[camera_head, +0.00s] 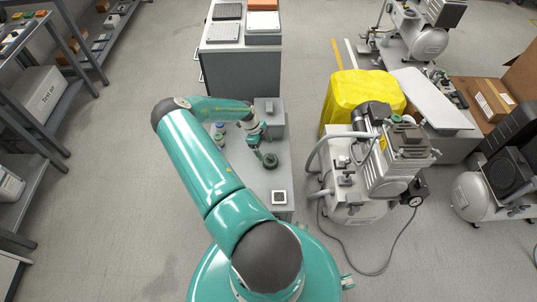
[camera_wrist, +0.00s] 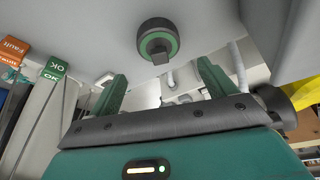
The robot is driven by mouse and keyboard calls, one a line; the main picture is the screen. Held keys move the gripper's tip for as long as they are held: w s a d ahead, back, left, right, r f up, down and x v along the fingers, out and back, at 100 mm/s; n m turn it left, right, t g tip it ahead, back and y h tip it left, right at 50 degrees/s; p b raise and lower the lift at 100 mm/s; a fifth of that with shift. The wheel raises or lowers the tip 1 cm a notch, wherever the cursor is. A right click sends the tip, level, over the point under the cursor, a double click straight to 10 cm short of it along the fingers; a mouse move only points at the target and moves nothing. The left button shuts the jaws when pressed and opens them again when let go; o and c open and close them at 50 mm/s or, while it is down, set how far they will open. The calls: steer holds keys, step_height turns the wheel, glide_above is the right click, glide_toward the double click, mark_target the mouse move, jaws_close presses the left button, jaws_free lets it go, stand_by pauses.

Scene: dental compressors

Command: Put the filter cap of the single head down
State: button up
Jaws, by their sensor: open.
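The filter cap, black and round with a green ring and a small dark knob, rests on the grey worktop in the wrist view (camera_wrist: 158,38). In the head view it appears as a small dark round thing (camera_head: 270,160) on the grey cart top (camera_head: 244,178). My gripper (camera_wrist: 163,85) is open, its two green fingers apart with nothing between them. The cap lies beyond the fingertips, clear of both fingers. In the head view my gripper (camera_head: 258,146) is low over the cart, close beside the cap. The single-head compressor (camera_head: 380,165) stands right of the cart.
Green OK (camera_wrist: 54,69) and orange Fault (camera_wrist: 12,50) labels show at left. A yellow-covered thing (camera_head: 350,97) stands behind the compressor. Open floor lies left.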

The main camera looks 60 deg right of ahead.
steer(key=v, duration=0.5)
steer(key=shift+s, duration=0.15)
stand_by(0.5)
